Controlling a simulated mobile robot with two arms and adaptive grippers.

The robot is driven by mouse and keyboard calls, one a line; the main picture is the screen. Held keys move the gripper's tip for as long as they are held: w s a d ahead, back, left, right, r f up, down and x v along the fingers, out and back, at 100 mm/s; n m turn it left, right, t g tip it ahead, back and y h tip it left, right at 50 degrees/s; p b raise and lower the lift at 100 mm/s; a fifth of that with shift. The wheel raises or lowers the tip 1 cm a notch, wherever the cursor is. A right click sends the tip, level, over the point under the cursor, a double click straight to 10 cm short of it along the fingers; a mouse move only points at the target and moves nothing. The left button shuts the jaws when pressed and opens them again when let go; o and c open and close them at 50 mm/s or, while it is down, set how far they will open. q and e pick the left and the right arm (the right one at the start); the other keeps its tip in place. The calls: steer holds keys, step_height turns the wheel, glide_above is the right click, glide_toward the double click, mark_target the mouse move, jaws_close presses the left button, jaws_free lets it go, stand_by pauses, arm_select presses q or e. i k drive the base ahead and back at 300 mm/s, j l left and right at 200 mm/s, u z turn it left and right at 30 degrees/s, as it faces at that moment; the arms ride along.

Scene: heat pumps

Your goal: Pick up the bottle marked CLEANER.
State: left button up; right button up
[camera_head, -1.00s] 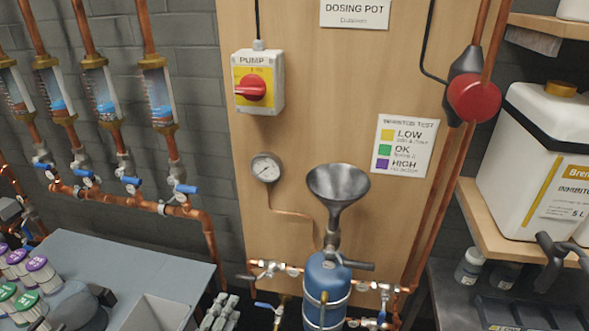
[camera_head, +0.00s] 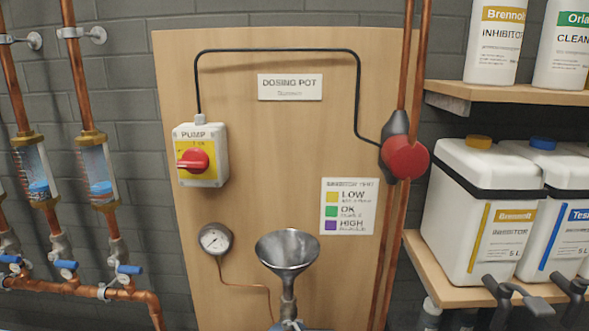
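A white bottle with a green label band and the letters "CLEAN" (camera_head: 560,62) stands on the upper right shelf (camera_head: 500,92). The right edge of the picture cuts off the rest of its word, and its top is out of view. To its left, apart from it, stands a white bottle marked INHIBITOR (camera_head: 494,55) with a yellow band. Neither of my grippers is in view.
A lower shelf (camera_head: 455,293) holds white containers, one yellow-capped (camera_head: 470,205) and one blue-capped (camera_head: 560,170), with black taps in front. Copper pipes (camera_head: 412,75) with a red part (camera_head: 405,158) run left of the shelves. A funnel (camera_head: 287,250) stands at bottom middle.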

mark_target(562, 64)
steer(key=z, duration=1.25)
